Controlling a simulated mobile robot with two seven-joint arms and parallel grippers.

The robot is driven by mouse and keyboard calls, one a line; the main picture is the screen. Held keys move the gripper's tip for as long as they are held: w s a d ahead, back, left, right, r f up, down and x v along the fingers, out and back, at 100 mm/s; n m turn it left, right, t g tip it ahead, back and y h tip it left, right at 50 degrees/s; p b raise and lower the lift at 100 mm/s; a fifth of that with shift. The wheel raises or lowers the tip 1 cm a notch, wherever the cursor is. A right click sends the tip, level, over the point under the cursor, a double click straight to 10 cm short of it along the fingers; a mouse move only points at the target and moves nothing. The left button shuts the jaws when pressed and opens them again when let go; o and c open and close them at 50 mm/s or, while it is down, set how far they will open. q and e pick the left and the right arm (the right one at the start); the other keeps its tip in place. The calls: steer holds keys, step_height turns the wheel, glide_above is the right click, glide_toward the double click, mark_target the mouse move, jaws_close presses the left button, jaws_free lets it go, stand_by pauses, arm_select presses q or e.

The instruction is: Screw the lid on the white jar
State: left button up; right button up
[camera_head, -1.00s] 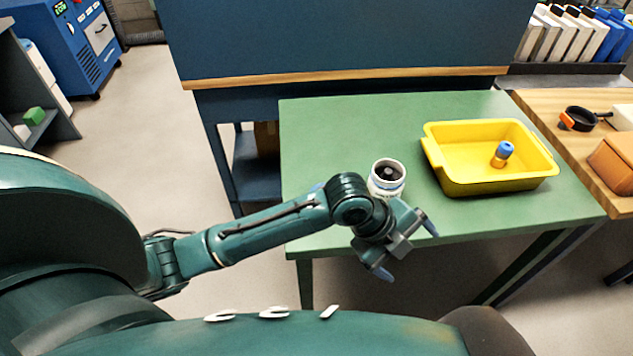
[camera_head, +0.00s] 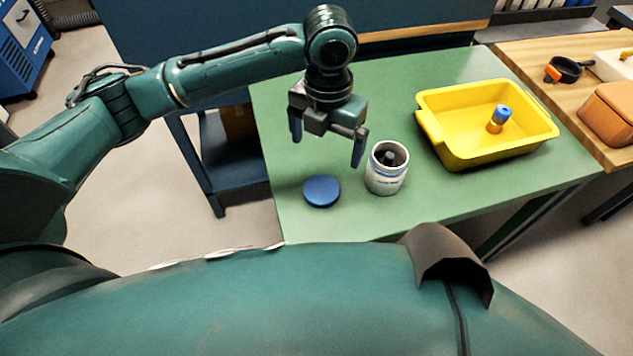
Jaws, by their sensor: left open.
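The white jar (camera_head: 385,181) stands upright and open on the green table, with something dark inside its mouth. A round blue lid (camera_head: 321,191) lies flat on the table to the left of the jar, apart from it. My left gripper (camera_head: 326,154) is open and empty, pointing down above the table, behind the lid and to the left of the jar. Its fingers are spread, and the right one shows close to the jar's rim; I cannot tell whether they touch. My right gripper is not in view.
A yellow bin (camera_head: 459,151) holding a small blue-and-orange item (camera_head: 498,119) stands right of the jar on the green table (camera_head: 290,113). A wooden table (camera_head: 525,62) adjoins at the right, with a black ring-shaped item (camera_head: 566,69) and an orange-brown box (camera_head: 610,112).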

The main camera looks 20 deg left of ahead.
arm_select(q)
steer(key=shift+d, duration=0.1)
glide_above(321, 184)
steer(key=s+d, duration=0.1)
step_height(321, 184, down, 8)
stand_by(0.3)
steer(key=shift+s, duration=0.1)
steer(key=shift+a+f, duration=0.15)
steer(key=shift+f, duration=1.15)
steer(key=shift+a+f, duration=0.15)
steer(key=shift+f, duration=1.15)
steer(key=shift+c, duration=0.2)
steer(key=c, duration=1)
steer(key=shift+r, duration=0.1)
